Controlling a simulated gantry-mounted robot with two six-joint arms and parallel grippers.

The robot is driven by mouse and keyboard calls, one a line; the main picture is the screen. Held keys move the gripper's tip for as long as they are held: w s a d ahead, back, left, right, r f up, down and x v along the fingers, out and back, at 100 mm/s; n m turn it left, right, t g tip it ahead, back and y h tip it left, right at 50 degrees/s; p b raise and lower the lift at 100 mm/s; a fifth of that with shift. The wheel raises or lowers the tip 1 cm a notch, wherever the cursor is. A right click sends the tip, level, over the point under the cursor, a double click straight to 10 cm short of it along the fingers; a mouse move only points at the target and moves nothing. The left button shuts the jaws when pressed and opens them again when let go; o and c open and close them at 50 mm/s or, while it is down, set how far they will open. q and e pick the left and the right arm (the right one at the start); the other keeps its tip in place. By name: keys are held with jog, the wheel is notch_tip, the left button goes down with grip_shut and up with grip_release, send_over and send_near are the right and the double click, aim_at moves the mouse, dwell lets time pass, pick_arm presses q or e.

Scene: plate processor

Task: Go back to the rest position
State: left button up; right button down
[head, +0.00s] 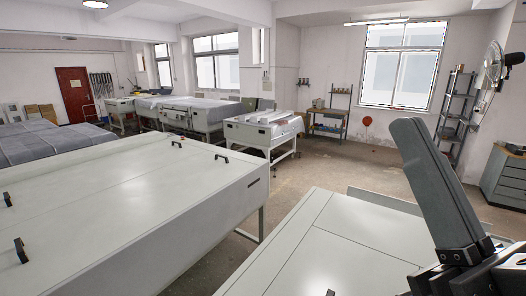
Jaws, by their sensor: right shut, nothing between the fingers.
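My right gripper (410,130) is at the right of the head view, with its dark grey fingers pointing up and slightly left. The fingers are shut with nothing between them. It shows in front of the light grey top of a machine (325,240) at the lower right and appears apart from it. My left gripper is not in view.
A long pale machine (130,205) with black handles fills the lower left. A floor gap separates it from the right machine. Farther back are another processor (262,132), a workbench (327,122), a metal shelf (457,115), a fan (490,62) and a drawer cabinet (505,178).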

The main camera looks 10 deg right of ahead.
notch_tip(320, 180, up, 16)
jog(key=p, duration=1.4)
jog(key=shift+p, duration=0.3)
jog(key=shift+r, duration=0.1)
